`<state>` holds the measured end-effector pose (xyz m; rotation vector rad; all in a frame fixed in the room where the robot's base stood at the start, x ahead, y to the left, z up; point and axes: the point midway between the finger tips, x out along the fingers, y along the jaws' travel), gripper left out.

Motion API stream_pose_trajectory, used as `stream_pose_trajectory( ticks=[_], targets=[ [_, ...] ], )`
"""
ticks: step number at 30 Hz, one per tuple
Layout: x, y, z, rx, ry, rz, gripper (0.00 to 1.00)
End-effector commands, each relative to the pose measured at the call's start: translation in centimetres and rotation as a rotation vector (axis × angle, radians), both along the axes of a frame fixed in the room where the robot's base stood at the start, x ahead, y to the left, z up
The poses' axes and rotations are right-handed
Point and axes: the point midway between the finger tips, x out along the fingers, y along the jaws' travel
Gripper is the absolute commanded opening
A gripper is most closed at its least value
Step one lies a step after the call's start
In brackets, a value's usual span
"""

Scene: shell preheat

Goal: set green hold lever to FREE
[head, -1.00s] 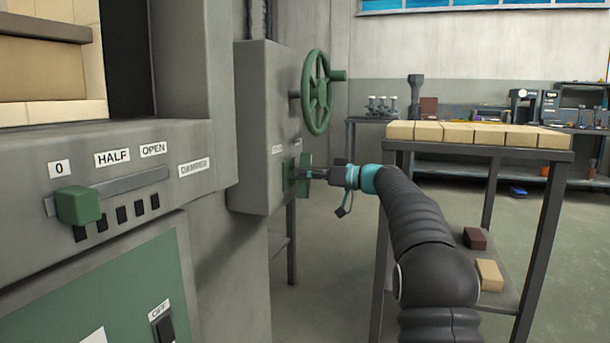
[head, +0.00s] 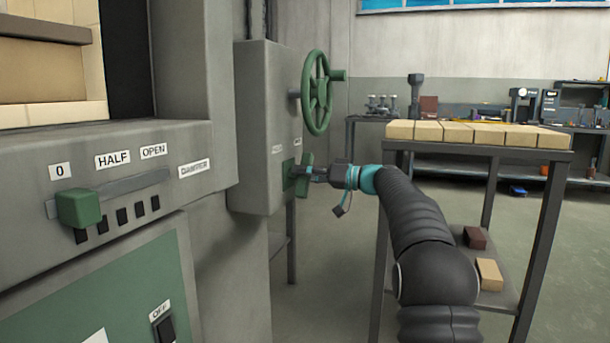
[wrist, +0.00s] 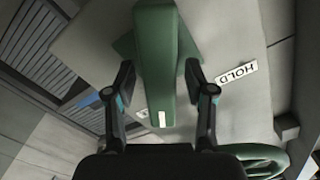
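The green hold lever (head: 306,176) sits on a green plate on the side of the grey box (head: 262,120), under a green handwheel. It leans slightly in the head view. My gripper (head: 297,174) reaches it from the right. In the wrist view the lever (wrist: 155,55) runs between the two fingers of my gripper (wrist: 160,72). The fingertips lean in close on both sides; contact on the right side is hard to make out. Two small labels above the lever in the head view are too small to read surely.
The green handwheel (head: 316,92) juts out just above my gripper. A table (head: 480,150) topped with pale bricks stands right of my arm. At the left, a panel has a green slider knob (head: 78,208) and an OFF switch (head: 165,328).

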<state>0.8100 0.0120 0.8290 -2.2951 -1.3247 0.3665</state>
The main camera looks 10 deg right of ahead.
Motion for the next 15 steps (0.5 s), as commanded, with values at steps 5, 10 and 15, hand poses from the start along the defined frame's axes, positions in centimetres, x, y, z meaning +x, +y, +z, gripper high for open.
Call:
stream_pose_trajectory(
  ticks=[5,10,15],
  targets=[
    [-0.1,-0.3,0.0,-0.001,-0.001,-0.001,0.54],
    [-1.1,-2.0,0.0,-0.001,-0.001,-0.003,0.54],
    [-2.8,-5.0,0.0,0.000,0.000,-0.004,0.54]
  ],
)
